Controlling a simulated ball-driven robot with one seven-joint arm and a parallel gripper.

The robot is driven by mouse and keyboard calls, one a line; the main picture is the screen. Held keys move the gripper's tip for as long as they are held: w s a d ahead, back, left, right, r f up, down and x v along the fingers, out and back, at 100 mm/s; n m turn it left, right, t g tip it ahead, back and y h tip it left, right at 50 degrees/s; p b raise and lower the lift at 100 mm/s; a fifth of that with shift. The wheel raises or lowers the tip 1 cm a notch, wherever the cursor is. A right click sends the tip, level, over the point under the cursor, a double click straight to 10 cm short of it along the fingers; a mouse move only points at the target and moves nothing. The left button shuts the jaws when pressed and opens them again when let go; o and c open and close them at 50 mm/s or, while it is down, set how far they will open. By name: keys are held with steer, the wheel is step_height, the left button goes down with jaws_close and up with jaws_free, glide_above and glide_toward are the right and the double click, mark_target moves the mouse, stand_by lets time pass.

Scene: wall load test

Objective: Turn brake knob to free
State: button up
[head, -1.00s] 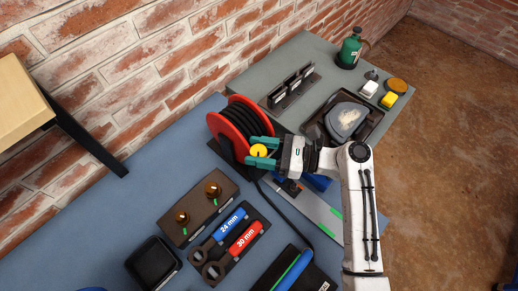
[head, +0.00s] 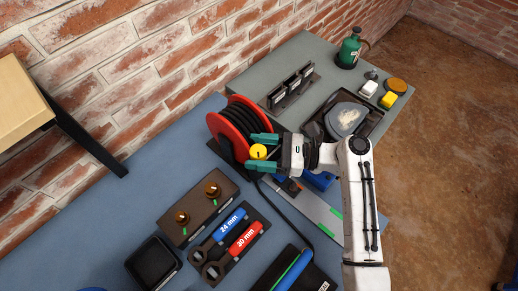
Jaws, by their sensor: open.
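The brake knob (head: 258,152) is a small yellow disc with a dark mark. It sits at the front of the red reel (head: 229,133), which is wound with black hose or cable. My gripper (head: 259,152) reaches in from the right, its two teal fingers apart, one above and one below the knob. The knob lies between the fingertips. I cannot tell whether either finger touches it. The gripper body covers part of the bench behind it.
Blue 24 mm (head: 230,226) and red 30 mm (head: 244,242) wrenches lie on the blue bench. A wooden shelf (head: 22,95) juts from the brick wall.

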steer(key=shift+d, duration=0.1)
steer(key=d+b, duration=0.1)
steer(key=d, duration=0.9)
steer(key=shift+d+b, duration=0.3)
steer(key=shift+d, duration=0.05)
